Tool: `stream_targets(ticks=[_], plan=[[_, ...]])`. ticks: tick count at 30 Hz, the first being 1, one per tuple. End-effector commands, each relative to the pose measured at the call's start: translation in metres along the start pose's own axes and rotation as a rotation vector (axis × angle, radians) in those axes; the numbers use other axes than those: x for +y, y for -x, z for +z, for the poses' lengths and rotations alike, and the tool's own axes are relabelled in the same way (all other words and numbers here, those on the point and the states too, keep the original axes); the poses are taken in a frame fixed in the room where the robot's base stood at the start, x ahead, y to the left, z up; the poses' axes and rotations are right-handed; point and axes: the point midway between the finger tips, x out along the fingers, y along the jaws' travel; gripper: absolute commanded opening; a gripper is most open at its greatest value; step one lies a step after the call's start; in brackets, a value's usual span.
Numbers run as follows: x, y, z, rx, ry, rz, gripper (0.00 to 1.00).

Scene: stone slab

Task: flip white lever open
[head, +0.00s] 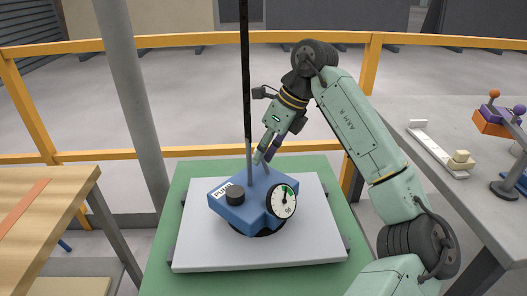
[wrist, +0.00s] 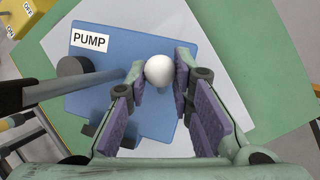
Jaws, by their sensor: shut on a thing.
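The blue pump box (head: 232,213) sits on a light slab, with a PUMP label, a black knob (head: 235,194) and a round dial (head: 283,201). My gripper (head: 263,159) reaches down to the box's far side in the head view. In the wrist view, the white lever's round end (wrist: 159,70) sits between my fingertips, and the gripper (wrist: 161,75) is shut on it. The lever's shaft is mostly hidden below the ball. In the head view, the white lever cannot be made out behind the fingers and box.
A thin dark upright pole (head: 245,80) stands close beside my gripper; a grey rod (wrist: 100,80) also runs near the left finger in the wrist view. The pale slab (head: 190,250) lies on a green surface (head: 155,270). A grey table (head: 445,125) stands right, a wooden bench (head: 60,210) left.

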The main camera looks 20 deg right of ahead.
Motion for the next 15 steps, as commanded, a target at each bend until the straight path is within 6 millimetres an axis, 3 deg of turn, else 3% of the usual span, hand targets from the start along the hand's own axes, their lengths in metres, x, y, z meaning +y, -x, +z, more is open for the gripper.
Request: stream_targets(ticks=[8, 9, 15], plan=[[0.0035, -0.0019, 0.0015, 0.002, 0.009, 0.009, 0.0], [0.0036, -0.002, 0.0016, 0.002, 0.009, 0.009, 0.23], [0.0026, -0.0013, 0.0013, 0.001, 0.007, 0.007, 0.36]])
